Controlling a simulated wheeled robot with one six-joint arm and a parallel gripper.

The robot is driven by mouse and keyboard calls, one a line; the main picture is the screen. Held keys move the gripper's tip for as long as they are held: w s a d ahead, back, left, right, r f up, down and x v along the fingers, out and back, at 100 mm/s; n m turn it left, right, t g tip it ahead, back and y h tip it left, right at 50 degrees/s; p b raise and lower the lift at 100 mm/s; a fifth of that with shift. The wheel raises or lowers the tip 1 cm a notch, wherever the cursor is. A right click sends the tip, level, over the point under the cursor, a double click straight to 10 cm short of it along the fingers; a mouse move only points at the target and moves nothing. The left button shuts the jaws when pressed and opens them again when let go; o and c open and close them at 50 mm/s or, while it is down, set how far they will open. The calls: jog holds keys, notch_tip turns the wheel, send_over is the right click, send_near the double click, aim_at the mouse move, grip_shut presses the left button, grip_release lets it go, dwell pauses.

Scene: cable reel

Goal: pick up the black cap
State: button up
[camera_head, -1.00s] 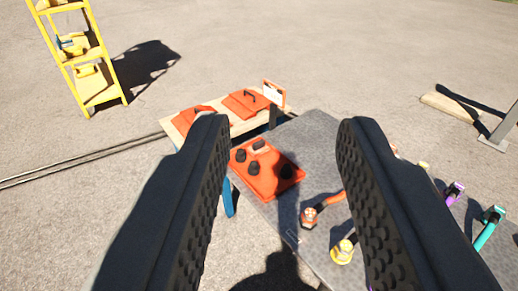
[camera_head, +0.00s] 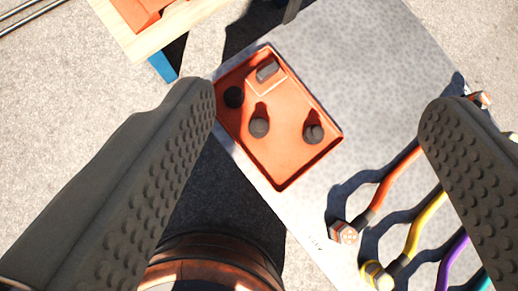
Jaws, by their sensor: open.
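An orange tray (camera_head: 285,165) lies on the grey table, between my fingers in the picture and nearer the left one. A dark blocky piece (camera_head: 267,71) sits on a raised orange square at the tray's back. I cannot tell which of these is the black cap. My gripper (camera_head: 320,100) is wide open and empty above the tray. Its left finger overlaps the tray's left edge in view.
The grey speckled table (camera_head: 365,60) has free room behind and right of the tray. Orange, yellow and purple cables (camera_head: 410,235) lie at the right, partly behind my right finger. A wooden bench (camera_head: 185,20) stands at the upper left. A brown rounded object (camera_head: 210,265) is below.

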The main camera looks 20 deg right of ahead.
jog(key=w+f+n+g, duration=0.2)
jog(key=w+f+g, duration=0.4)
jog(key=f, duration=0.7)
jog(key=n+g, duration=0.1)
jog(key=g, duration=0.3)
send_over(260, 124)
notch_tip(260, 124, down, 14)
notch_tip(260, 124, down, 12)
jog(key=shift+w+f, duration=0.1)
jog(key=shift+f, duration=2.95)
jog(key=c, duration=1.2)
